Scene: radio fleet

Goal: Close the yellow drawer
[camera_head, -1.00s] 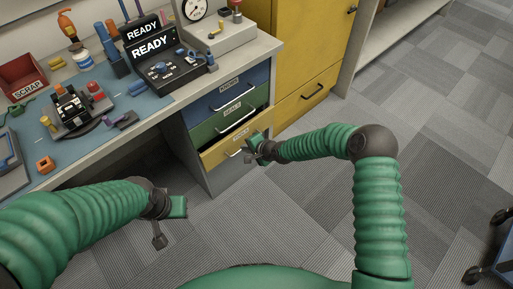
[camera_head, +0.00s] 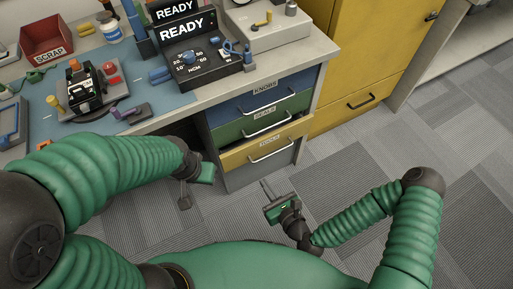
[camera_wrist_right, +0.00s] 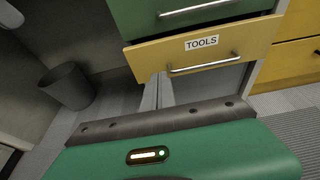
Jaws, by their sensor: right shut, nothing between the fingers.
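The yellow drawer (camera_head: 240,160), labelled TOOLS, is the lowest of the coloured drawers under the bench. It appears to stand slightly out from the drawer above, with its top edge showing. In the right wrist view its yellow front (camera_wrist_right: 150,55) and metal bar handle are ahead of my fingers. My right gripper (camera_head: 265,187) is shut and empty, in front of and below the drawer, apparently apart from it. Its two fingers (camera_wrist_right: 158,92) lie together in the wrist view. My left gripper (camera_head: 196,182) hangs left of the drawer unit; its finger opening is unclear.
A green drawer (camera_head: 235,132) and a blue drawer (camera_head: 245,107) sit above. A yellow cabinet (camera_head: 370,55) stands to the right. A dark bin (camera_wrist_right: 68,88) stands under the bench. The carpet (camera_head: 340,165) in front is clear.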

